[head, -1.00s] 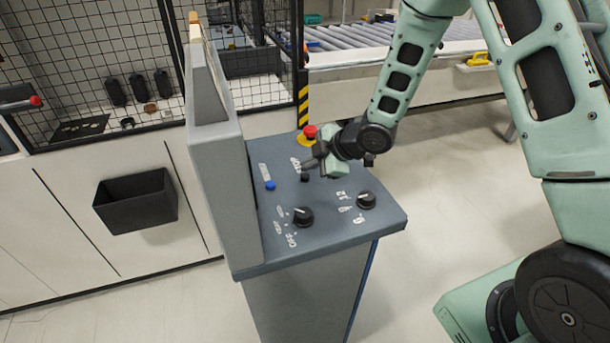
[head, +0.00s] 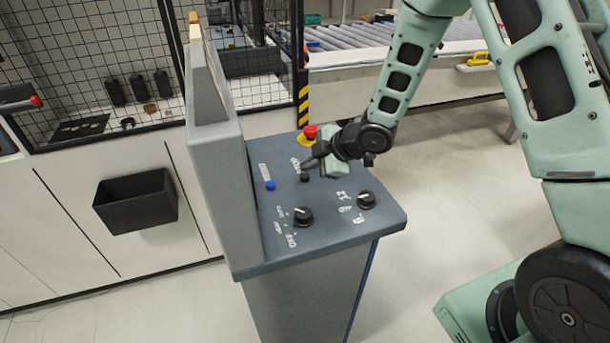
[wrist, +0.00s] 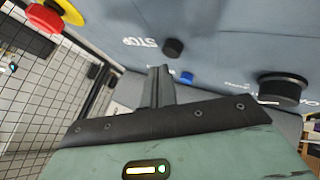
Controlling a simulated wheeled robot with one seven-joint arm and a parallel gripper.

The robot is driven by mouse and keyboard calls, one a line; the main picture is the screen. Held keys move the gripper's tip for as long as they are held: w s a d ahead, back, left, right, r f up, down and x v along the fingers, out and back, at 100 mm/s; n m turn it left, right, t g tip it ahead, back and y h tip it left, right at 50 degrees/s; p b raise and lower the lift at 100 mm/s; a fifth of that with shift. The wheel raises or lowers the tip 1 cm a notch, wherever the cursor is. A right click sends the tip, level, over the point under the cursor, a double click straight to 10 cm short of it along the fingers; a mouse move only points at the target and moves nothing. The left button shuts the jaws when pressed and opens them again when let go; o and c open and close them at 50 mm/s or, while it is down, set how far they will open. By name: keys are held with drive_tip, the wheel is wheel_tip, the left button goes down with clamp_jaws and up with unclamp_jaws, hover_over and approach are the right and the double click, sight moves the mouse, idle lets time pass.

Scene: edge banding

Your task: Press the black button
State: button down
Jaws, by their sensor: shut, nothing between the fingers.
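The black button (head: 305,178) is a small round cap on the sloped grey-blue panel (head: 335,232) of the console. It also shows in the wrist view (wrist: 173,47), near the STOP label. My gripper (head: 304,165) is just above and beside the button in the head view, its fingers shut and empty. In the wrist view the closed fingertips (wrist: 160,72) appear just below and left of the button. I cannot tell whether they touch the panel, but they do not cover the button.
A blue button (head: 270,185) and two black knobs (head: 303,216) (head: 366,200) are on the same panel. A red emergency stop (head: 310,131) on a yellow base is at the panel's far edge. The console's upright grey housing (head: 215,190) stands to the left.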

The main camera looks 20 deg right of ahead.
sight(309, 177)
drive_tip(key=shift+f, duration=0.2)
drive_tip(key=shift+f+b, duration=0.25)
drive_tip(key=shift+b, duration=0.25)
drive_tip(key=shift+f+b, duration=0.45)
drive_tip(key=shift+f, duration=0.05)
idle(0.4)
drive_tip(key=shift+r, duration=0.1)
drive_tip(key=shift+r+p, duration=0.75)
drive_tip(key=shift+r, duration=0.1)
drive_tip(key=shift+r, duration=0.1)
wheel_tip(309, 177, up, 5)
drive_tip(key=p, duration=0.4)
idle(0.8)
